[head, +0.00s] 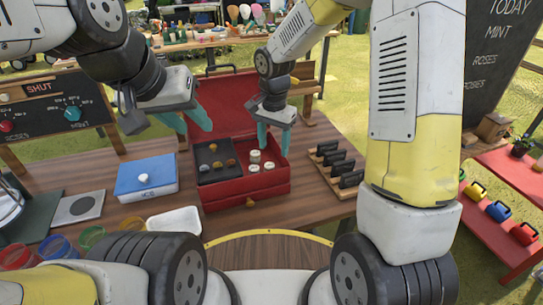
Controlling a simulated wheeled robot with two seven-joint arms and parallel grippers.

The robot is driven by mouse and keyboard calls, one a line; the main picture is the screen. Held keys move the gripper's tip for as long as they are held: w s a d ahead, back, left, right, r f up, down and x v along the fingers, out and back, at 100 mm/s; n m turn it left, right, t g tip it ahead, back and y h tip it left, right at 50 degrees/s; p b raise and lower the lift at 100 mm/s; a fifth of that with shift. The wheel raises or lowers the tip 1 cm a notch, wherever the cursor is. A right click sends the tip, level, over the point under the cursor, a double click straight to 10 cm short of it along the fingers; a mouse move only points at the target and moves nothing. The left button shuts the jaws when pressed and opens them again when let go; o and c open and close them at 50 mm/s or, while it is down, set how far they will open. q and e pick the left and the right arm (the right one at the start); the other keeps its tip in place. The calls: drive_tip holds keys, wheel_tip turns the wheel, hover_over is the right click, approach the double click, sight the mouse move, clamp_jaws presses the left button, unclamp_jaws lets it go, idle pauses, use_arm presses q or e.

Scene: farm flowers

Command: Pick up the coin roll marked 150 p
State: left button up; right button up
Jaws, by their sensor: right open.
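Several pale coin rolls (254,156) stand in the right compartment of the open red cash box (245,193) on the table. Their markings are too small to read, so I cannot tell which one is marked 150 p. My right gripper (273,150) is open, with its teal fingers pointing down at the right compartment, above and close to the rolls. I see nothing between its fingers. My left gripper (197,130) looks open and empty, held above the left rear side of the box.
A dark tray (205,176) with several loose coins fills the box's left side. A rack of black holders (339,168) stands to the right.

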sight(269, 165)
drive_tip(key=shift+a+f, duration=0.2)
drive_tip(key=shift+f, duration=0.35)
drive_tip(key=shift+a+f, duration=0.2)
drive_tip(key=shift+f, duration=0.3)
drive_tip(key=f, duration=0.7)
drive_tip(key=shift+w+a+f, duration=0.15)
drive_tip(key=shift+w+a, duration=0.1)
drive_tip(key=shift+w, duration=0.05)
clamp_jaws()
